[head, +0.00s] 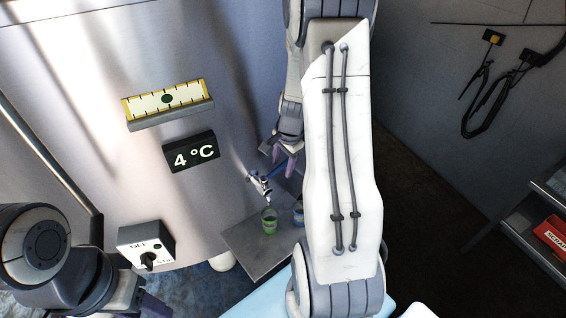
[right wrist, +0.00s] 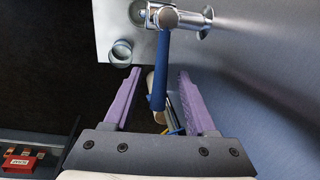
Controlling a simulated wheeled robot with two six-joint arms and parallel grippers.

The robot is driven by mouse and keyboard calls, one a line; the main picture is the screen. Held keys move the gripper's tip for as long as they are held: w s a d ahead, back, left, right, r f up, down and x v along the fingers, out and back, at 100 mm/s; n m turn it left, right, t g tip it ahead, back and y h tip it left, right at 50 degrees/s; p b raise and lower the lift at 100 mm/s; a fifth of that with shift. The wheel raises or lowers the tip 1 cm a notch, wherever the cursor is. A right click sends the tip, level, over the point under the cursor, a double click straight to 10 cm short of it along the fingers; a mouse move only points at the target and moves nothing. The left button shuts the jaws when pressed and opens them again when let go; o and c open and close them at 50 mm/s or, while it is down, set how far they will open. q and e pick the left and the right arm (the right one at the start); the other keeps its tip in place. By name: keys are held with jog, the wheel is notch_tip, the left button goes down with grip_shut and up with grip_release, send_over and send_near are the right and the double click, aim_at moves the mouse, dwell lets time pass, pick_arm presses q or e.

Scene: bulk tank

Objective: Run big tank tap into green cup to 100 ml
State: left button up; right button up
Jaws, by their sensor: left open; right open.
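The tap (head: 260,184) sticks out from the wall of the big steel tank (head: 226,110). Its blue lever (right wrist: 159,75) points back toward my right gripper. The green cup (head: 269,222) stands upright on a small grey shelf below the spout; its fill level cannot be read. In the right wrist view the tap (right wrist: 176,18) partly covers the cup. My right gripper (right wrist: 162,84) is open, with its purple fingers on either side of the lever and gaps showing; it also shows in the head view (head: 287,158). My left gripper (head: 150,303) is low at the left, partly cut off.
A second, bluish cup (head: 298,213) stands beside the green one, partly hidden by my right arm. The grey shelf (head: 250,250) has some bare room. A switch box (head: 146,245), a 4 °C display (head: 191,152) and a yellow-edged gauge (head: 166,100) are on the tank.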

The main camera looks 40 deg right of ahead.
grip_shut()
dwell(1.4)
